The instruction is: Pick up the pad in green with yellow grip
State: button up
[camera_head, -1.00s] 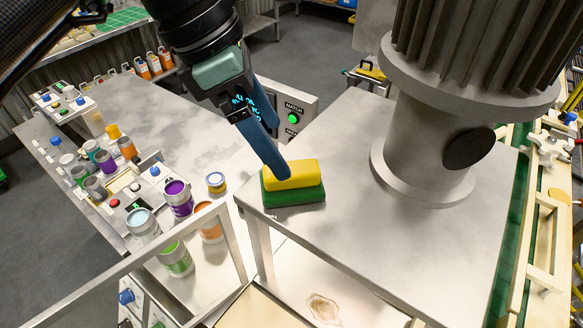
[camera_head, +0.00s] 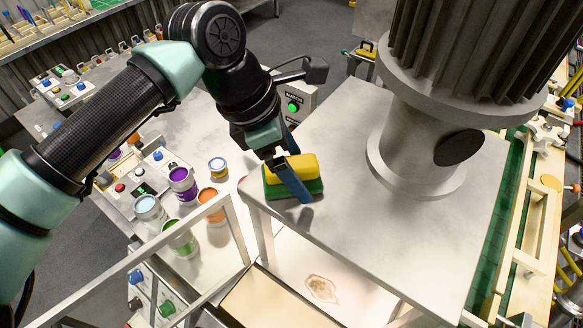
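The pad (camera_head: 310,186) has a green base and a yellow grip (camera_head: 304,165) on top. It lies flat near the front left corner of the metal machine table (camera_head: 350,228). My gripper (camera_head: 298,190) points down at the pad from above. One blue finger crosses in front of the pad's near side, and part of the other finger shows behind it. The fingers look spread with the yellow grip between them. Whether they touch it is hidden.
A thick grey machine column (camera_head: 415,150) stands on the table right of the pad. A metal rail (camera_head: 165,245) runs at the front left. Several paint cans, such as a purple one (camera_head: 182,184), stand on the lower bench at left. The table front is clear.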

jog(key=c, duration=1.3)
jog(key=shift+o, duration=0.2)
jog(key=shift+w+r, duration=0.1)
jog(key=shift+r, duration=0.05)
